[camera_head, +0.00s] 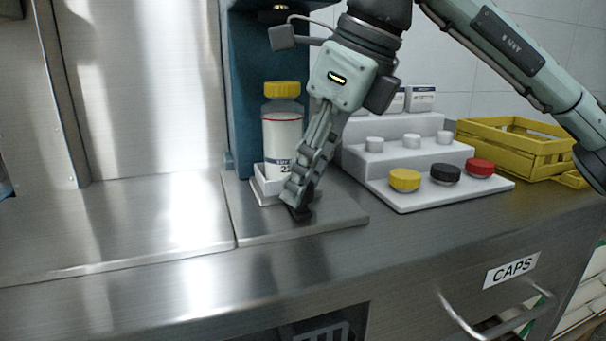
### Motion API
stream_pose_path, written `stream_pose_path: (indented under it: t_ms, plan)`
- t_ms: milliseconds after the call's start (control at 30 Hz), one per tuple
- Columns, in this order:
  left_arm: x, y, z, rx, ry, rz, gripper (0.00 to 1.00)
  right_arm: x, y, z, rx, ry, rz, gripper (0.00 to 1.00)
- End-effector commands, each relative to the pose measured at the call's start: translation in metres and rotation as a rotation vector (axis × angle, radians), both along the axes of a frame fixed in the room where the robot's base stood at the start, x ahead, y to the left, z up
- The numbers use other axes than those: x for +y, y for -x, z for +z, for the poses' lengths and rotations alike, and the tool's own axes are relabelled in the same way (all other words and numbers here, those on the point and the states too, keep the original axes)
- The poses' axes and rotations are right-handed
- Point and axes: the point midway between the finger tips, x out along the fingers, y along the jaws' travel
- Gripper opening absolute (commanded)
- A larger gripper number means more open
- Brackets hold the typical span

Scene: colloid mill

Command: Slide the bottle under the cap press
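The bottle (281,133) is white with a yellow cap (282,89). It stands upright in a low white holder (266,190) on the steel plate, in front of the blue press column (252,110). A dark metal part of the cap press (280,14) shows above the bottle at the top edge. My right gripper (298,207) points down at the right front of the bottle, its fingertips low by the holder. Its fingers overlap in this view, so the gap between them is hidden. I cannot tell whether they touch the holder. My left gripper is out of view.
Right of my gripper, a white stepped rack (412,197) holds yellow, black and red caps in front and pale caps behind. A yellow crate (512,142) stands farther right. The steel counter (120,220) is clear on the left. A drawer labelled CAPS (511,270) is below.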

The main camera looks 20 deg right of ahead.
Motion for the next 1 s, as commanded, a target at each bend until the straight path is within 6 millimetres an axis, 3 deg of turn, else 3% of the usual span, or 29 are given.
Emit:
stream_pose_path:
  t_ms: [567,1000]
  plan:
    - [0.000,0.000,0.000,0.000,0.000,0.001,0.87,-0.002,0.001,0.008,-0.002,-0.001,-0.004,0.37]
    - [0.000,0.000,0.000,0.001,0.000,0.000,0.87,-0.026,0.025,0.088,-0.004,-0.002,-0.004,0.37]
